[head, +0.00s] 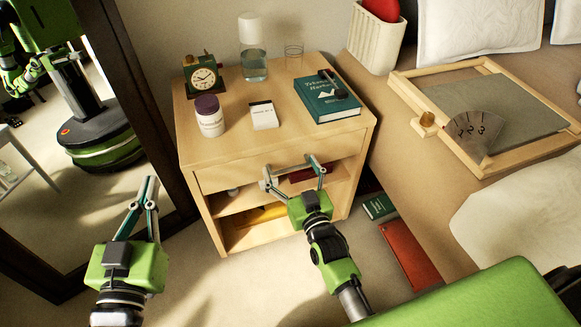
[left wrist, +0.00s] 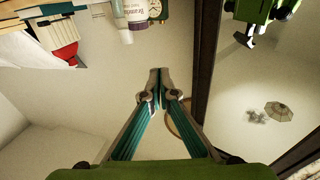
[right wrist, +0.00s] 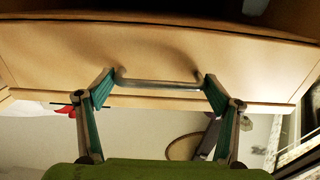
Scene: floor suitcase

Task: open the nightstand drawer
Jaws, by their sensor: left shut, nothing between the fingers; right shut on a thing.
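The light-wood nightstand (head: 275,144) stands against the wall. Its drawer front (head: 228,176) sits under the top and looks flush with the body. In the right wrist view the drawer front (right wrist: 190,48) carries a metal bar handle (right wrist: 158,84). My right gripper (head: 293,174) is at the drawer front; in the right wrist view its fingers (right wrist: 158,88) are spread apart and press on the two ends of the handle. My left gripper (head: 148,182) is shut and empty, left of the nightstand and apart from it; its closed fingertips show in the left wrist view (left wrist: 160,74).
On the nightstand top are a clock (head: 203,77), a pill bottle (head: 209,115), a white card (head: 264,115), a lidded glass bottle (head: 253,62) and a teal book (head: 328,98). A dark-framed mirror (head: 125,95) is close left, the bed (head: 395,130) right. Books (head: 408,252) lie on the floor.

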